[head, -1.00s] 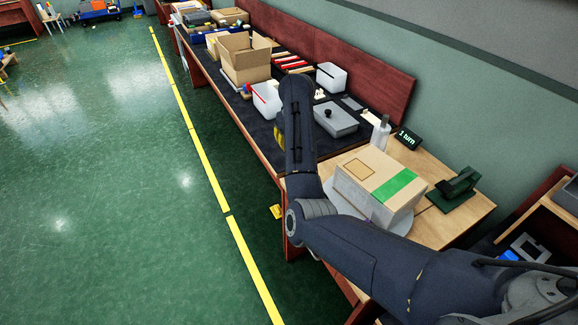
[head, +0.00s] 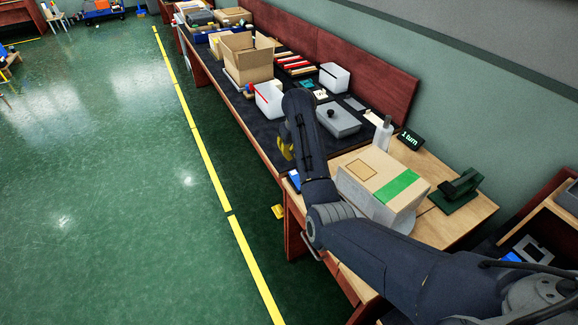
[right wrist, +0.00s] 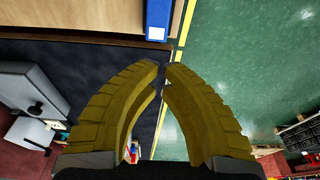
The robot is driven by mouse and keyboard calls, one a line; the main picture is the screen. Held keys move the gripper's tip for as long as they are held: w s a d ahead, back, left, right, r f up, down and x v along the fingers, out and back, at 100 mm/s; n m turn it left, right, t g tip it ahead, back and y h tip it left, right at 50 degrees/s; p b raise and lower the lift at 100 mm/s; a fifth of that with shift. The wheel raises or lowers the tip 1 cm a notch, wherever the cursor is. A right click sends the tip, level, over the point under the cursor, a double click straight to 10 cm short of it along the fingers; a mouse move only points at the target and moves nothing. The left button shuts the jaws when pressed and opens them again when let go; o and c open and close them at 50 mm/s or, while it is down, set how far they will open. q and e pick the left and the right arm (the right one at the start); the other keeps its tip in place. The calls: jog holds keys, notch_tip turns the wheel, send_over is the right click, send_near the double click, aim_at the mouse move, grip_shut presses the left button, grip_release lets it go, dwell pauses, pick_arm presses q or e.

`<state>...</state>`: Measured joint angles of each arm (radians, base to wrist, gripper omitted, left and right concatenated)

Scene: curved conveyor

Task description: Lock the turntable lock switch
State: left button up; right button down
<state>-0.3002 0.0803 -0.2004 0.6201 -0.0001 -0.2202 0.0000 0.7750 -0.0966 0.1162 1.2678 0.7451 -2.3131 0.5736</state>
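My right gripper (head: 287,150), with yellow fingers, is beyond this piece, over the bench's front edge. In the right wrist view its fingertips (right wrist: 163,68) meet with nothing between them. My left gripper is not in view.
A green display (head: 410,139) reads "1 turn". A dark green device (head: 456,190) stands right of the box. A grey lidded case (head: 338,119), white bins and an open carton (head: 246,57) stand on the dark bench mat.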

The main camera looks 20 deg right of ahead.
aim_at(297, 180)
jog(key=x, duration=0.8)
dwell(0.4)
